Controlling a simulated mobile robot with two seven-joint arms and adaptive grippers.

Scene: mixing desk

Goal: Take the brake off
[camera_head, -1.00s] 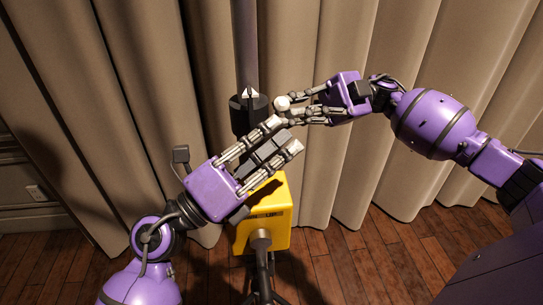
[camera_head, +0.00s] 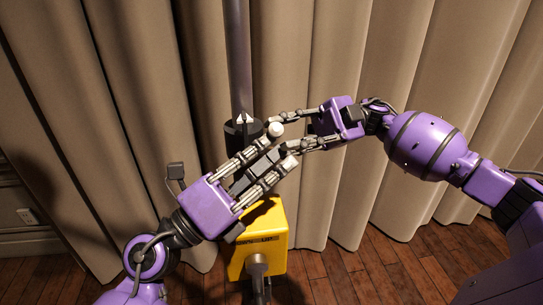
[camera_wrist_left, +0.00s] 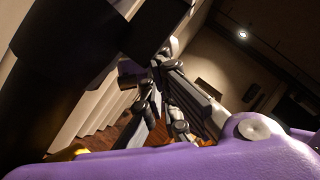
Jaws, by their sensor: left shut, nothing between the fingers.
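A grey pole (camera_head: 238,60) rises through a black collar (camera_head: 238,137) above a yellow box (camera_head: 262,244). A pale round knob (camera_head: 275,130) shows just right of the collar, among the fingertips of both hands. Which part is the brake, I cannot tell. My left gripper (camera_head: 283,147) is shut and empty, in front of the collar and above the box. My right gripper (camera_head: 281,133) comes from the right, its fingers close to the knob and to my left fingertips. Whether they touch or hold the knob is unclear. The left wrist view shows dark, overlapping finger links.
Beige curtains (camera_head: 400,100) hang close behind the pole. A dark grey round fitting (camera_head: 257,262) sticks out at the front of the yellow box. The wooden floor (camera_head: 370,275) is clear at the lower right. A wall outlet (camera_head: 27,215) shows at the left.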

